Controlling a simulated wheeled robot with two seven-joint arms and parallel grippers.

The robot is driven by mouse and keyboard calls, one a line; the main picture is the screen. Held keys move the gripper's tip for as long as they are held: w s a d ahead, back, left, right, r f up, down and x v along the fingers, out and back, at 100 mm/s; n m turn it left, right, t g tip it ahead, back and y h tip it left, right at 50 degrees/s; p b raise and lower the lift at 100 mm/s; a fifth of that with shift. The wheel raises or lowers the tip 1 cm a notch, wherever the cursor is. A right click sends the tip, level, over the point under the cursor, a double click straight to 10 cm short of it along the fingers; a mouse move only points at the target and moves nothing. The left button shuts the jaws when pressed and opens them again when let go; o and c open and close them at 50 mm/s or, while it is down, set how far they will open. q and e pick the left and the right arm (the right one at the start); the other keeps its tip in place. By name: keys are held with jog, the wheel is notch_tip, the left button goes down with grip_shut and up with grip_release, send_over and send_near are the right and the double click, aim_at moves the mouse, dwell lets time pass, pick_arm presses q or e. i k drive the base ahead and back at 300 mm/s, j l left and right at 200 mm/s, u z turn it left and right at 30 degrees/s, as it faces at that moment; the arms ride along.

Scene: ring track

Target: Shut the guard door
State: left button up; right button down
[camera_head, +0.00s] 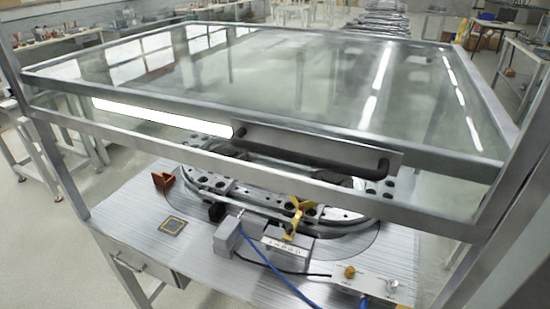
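The guard door (310,85) is a large clear panel in a grey metal frame. It is raised and lies nearly flat above the work table, filling the upper middle of the head view. A black bar handle (312,158) is fixed on a metal plate at its near edge. Below the near rails, the front of the enclosure is open down to the table, so the ring track (335,215) shows there. Neither of my grippers is in view.
Grey posts stand at left and right of the table (130,205). Benches stand behind.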

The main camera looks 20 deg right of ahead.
aim_at(361, 162)
jog(key=z, duration=0.4)
jog(key=k+j+z, duration=0.15)
jog(key=j+z, duration=0.25)
jog(key=k+j+z, duration=0.25)
jog(key=z, duration=0.2)
jog(key=k+j+z, duration=0.2)
jog(key=k+j, duration=0.85)
jog(key=j, duration=0.1)
